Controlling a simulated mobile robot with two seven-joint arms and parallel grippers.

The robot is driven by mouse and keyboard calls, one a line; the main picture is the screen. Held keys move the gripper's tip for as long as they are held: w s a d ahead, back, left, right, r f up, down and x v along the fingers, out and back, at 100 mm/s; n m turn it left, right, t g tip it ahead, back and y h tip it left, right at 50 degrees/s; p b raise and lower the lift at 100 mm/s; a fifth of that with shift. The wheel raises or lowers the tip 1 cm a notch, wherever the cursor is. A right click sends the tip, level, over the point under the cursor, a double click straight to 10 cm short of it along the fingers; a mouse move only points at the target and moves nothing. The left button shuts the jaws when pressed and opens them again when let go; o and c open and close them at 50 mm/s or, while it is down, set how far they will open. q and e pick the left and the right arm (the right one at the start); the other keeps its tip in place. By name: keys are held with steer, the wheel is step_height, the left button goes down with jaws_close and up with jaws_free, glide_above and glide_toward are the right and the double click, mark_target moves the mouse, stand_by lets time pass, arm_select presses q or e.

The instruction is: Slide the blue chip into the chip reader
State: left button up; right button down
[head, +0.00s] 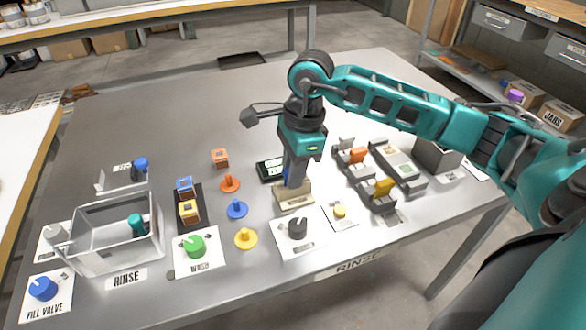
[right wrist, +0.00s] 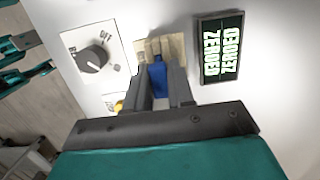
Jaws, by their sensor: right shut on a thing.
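My right gripper (head: 291,184) points down over the beige chip reader (head: 300,202), near the middle of the table. In the right wrist view, its fingers (right wrist: 159,92) are shut on the blue chip (right wrist: 158,78). The chip's far end is at the beige reader block (right wrist: 175,45); how deep it sits there cannot be told. In the head view the fingers hide most of the chip. My left gripper is not in view.
A dark display (right wrist: 219,48) reading "ZEROED" stands beside the reader. A black knob (head: 297,228) is in front. Grey holders with an orange piece (head: 357,155) and a yellow piece (head: 384,187) stand right. Colored pegs and a rinse basin (head: 95,262) are left.

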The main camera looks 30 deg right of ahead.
steer(key=shift+r+p, duration=0.95)
steer(key=shift+r, duration=0.35)
steer(key=shift+f+b, duration=1.45)
steer(key=shift+b, duration=0.05)
steer(key=shift+r, duration=0.2)
stand_by(0.5)
steer(key=shift+r+p, duration=1)
steer(key=shift+r, duration=0.3)
